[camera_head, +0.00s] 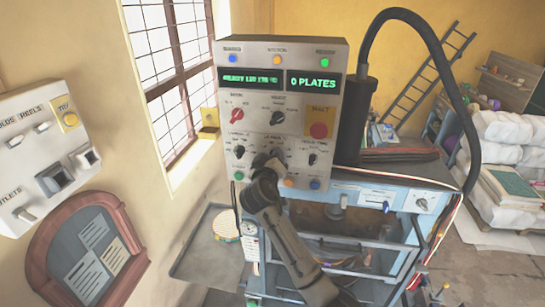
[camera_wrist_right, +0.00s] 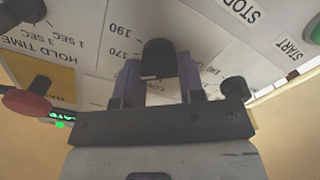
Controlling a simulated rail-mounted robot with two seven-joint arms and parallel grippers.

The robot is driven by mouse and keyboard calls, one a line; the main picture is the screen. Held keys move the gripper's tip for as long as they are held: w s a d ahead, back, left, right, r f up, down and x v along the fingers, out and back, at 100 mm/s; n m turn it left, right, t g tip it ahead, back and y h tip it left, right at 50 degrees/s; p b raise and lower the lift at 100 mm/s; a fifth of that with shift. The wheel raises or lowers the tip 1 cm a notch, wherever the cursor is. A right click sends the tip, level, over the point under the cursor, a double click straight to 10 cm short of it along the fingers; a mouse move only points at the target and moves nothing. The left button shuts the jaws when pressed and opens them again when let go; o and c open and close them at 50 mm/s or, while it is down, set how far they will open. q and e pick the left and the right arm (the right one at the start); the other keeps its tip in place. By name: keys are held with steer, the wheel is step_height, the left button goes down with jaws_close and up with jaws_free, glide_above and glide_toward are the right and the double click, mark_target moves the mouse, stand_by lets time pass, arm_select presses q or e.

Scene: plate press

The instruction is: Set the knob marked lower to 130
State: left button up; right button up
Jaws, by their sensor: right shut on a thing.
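The control panel (camera_head: 275,120) stands upright in the middle of the head view. My right gripper (camera_head: 268,160) is at the middle knob of its lower knob row and hides most of that knob. In the right wrist view the fingers of my right gripper (camera_wrist_right: 157,80) stand on both sides of a black knob (camera_wrist_right: 158,57) and are shut on it. The scale marks 190 and 170 show beside it; other marks are partly hidden. The knob's own label and its exact setting cannot be read. My left gripper is not in view.
Other knobs flank the held one: a left knob (camera_head: 240,152) and the hold-time knob (camera_head: 313,158). Above are a red knob (camera_head: 237,114) and a big red button (camera_head: 319,130). Coloured buttons line the panel's lower edge. A blue machine bench (camera_head: 360,195) stands below and right.

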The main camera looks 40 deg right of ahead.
steer(key=n+p, duration=0.1)
steer(key=n, duration=0.3)
steer(key=n+p, duration=0.2)
steer(key=n, duration=0.3)
steer(key=n+p, duration=0.2)
steer(key=n, duration=0.3)
steer(key=shift+w+f, duration=0.1)
steer(key=shift+f, duration=0.15)
steer(key=shift+n, duration=0.3)
steer(key=o, duration=0.9)
steer(key=shift+o, duration=0.2)
